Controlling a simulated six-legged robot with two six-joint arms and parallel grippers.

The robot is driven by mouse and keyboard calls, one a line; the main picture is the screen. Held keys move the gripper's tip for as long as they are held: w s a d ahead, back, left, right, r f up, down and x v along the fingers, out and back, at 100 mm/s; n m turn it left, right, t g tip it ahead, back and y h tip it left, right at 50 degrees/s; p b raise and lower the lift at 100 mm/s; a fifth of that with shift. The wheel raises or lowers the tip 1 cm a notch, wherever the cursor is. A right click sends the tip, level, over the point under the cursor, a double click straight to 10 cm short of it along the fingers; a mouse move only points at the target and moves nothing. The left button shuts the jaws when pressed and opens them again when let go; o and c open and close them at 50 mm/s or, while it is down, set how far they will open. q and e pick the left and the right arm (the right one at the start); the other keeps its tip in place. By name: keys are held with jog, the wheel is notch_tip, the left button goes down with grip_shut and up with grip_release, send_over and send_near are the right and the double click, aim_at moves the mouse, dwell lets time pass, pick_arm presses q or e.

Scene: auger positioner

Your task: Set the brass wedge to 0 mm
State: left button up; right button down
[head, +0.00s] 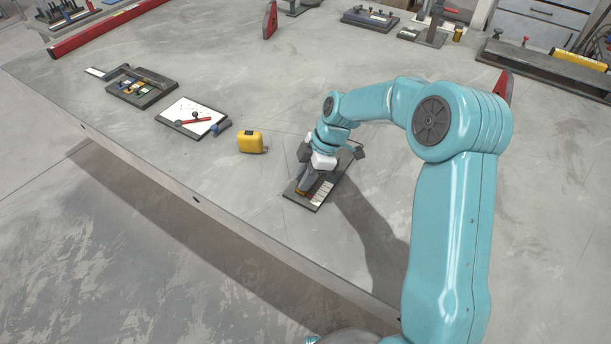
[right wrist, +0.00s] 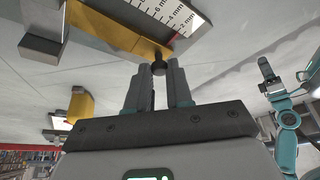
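The positioner plate (head: 332,190) lies near the table's front edge in the head view, partly hidden by my right gripper (head: 305,188). In the right wrist view the brass wedge (right wrist: 110,30) lies beside a white scale (right wrist: 158,8) marked in mm, with 2, 4 and 6 legible. A small red mark shows near the 2 mm end; the exact reading is unclear. A dark round knob (right wrist: 158,64) stands at the wedge's end. My right gripper (right wrist: 158,84) has its fingers close on both sides of this knob. My left gripper (right wrist: 267,70) is small at the right.
A yellow tape measure (head: 252,142) stands left of the plate. A white-topped board (head: 190,116) and a dark fixture (head: 142,87) lie farther left. A long red bar (head: 105,30) lies at the back left. The table between is mostly clear.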

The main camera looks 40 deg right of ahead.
jog(key=shift+s+a+f+b, duration=0.25)
jog(key=shift+a+b, duration=0.35)
jog(key=shift+b, duration=0.15)
jog(key=shift+s+a+r, duration=0.15)
jog(key=shift+a+r, duration=0.05)
jog(key=shift+a, duration=0.1)
jog(key=c, duration=1.3)
grip_release()
jog(key=shift+o, duration=1.3)
jog(key=shift+a+r, duration=0.1)
jog(key=shift+d+r, duration=0.15)
jog(key=shift+d, duration=0.05)
jog(key=v, duration=1.6)
jog(key=shift+p, duration=0.4)
